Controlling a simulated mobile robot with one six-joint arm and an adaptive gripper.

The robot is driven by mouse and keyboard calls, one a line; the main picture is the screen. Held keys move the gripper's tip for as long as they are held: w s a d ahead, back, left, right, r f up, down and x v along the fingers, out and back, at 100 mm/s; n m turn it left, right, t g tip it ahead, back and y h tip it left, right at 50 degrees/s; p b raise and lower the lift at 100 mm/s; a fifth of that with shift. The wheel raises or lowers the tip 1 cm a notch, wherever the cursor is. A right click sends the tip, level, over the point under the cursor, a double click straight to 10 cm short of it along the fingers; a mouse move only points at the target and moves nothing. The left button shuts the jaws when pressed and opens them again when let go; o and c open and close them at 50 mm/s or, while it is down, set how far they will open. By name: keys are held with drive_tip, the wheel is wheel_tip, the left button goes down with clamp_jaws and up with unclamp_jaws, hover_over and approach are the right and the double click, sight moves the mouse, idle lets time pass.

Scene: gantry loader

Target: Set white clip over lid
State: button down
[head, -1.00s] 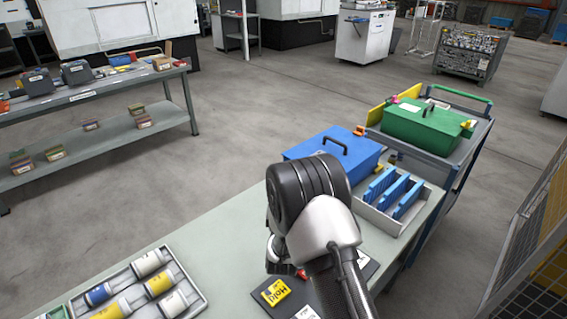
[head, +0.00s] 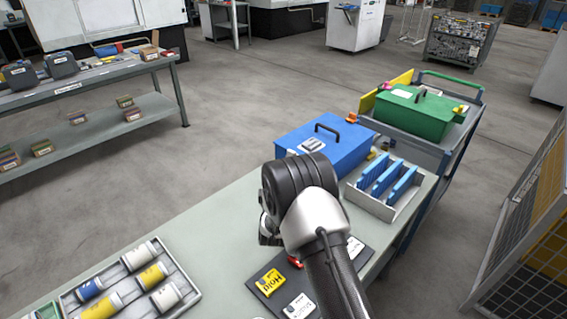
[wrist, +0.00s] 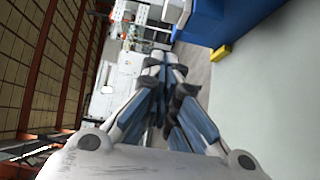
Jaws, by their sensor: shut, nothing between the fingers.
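A blue box (head: 347,151) with a flat lid, a black handle and a white label stands at the far end of the bench, behind my arm. A green lidded box (head: 411,115) stands on the cart beyond. I cannot make out a white clip for certain; white pieces (head: 299,307) lie on the dark mat beside a yellow "Hold" piece (head: 271,284). My gripper (head: 268,237) is shut and empty above the bench, partly hidden by my wrist. In the wrist view its fingers (wrist: 165,62) are together, with the blue box (wrist: 232,15) at upper right.
A grey tray (head: 380,206) with upright blue plates stands right of the blue box. A tray (head: 190,291) of bottles lies at the bench's near left. A yellow clip shows by the blue box in the wrist view (wrist: 221,52). A mesh cage (head: 530,260) stands at right.

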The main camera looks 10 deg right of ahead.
sight(289, 153)
drive_tip(key=w+d+b, duration=0.2)
drive_tip(key=w+d, duration=0.1)
drive_tip(key=w, duration=0.3)
drive_tip(key=shift+d, duration=0.4)
drive_tip(key=shift+w+d, duration=0.1)
drive_tip(key=shift+w+d, duration=0.4)
drive_tip(key=shift+d, duration=0.2)
drive_tip(key=shift+w+d, duration=0.35)
drive_tip(key=shift+d, duration=0.2)
drive_tip(key=shift+a, duration=0.1)
drive_tip(key=shift+f, duration=0.1)
